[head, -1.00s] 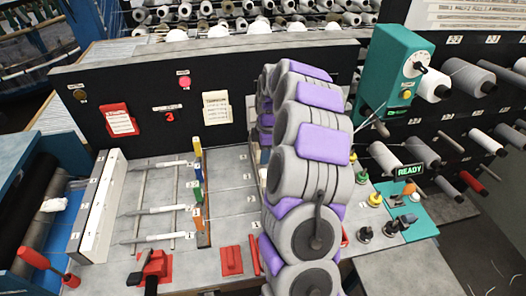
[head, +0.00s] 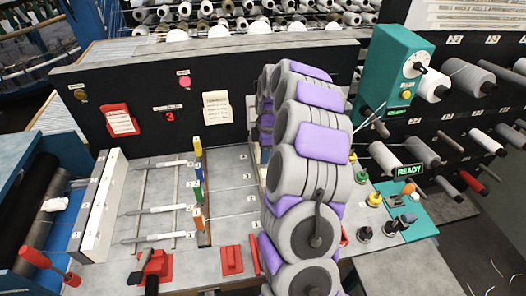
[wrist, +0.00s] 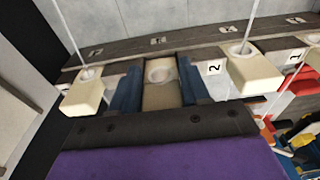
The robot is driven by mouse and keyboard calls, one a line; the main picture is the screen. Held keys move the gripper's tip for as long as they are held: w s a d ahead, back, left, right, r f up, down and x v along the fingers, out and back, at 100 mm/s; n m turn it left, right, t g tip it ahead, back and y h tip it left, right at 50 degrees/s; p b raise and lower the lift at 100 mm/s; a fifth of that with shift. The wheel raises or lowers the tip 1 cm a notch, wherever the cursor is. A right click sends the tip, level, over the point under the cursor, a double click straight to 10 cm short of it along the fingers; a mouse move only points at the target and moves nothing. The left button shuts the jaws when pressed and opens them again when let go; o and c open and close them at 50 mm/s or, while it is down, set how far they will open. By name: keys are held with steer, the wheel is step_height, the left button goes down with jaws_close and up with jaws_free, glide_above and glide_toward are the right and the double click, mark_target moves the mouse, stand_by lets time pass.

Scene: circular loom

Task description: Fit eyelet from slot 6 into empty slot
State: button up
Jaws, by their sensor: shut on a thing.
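My gripper (wrist: 160,88) shows in the wrist view with its two blue fingers shut on a tan eyelet (wrist: 160,98) that has a pale ring on top. No thread is seen through this eyelet. It lies in line with the dark slot rail (wrist: 120,65), between two cream eyelets, one at left (wrist: 84,97) and one at right (wrist: 256,70), each with a thread. I cannot tell whether the held eyelet is seated in a slot or just above it. A "2" label is just right of it. In the head view my arm hides the gripper and the held eyelet.
In the head view, the grey bench (head: 225,215) carries white spindles (head: 160,210), coloured blocks (head: 198,185) and a red block (head: 231,260). A teal unit (head: 388,70), a READY sign (head: 409,170) and several knobs stand at right. A black panel (head: 150,90) rises behind.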

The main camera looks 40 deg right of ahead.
steer(key=shift+f, duration=0.2)
stand_by(0.4)
steer(key=o, duration=0.9)
steer(key=shift+c, duration=0.2)
steer(key=o, duration=0.4)
steer(key=shift+f, duration=0.15)
steer(key=shift+s, duration=0.1)
steer(key=shift+s+a+f, duration=0.15)
steer(key=shift+f, duration=0.05)
step_height(320, 180, up, 18)
steer(key=d+p, duration=0.2)
steer(key=shift+d+r, duration=0.1)
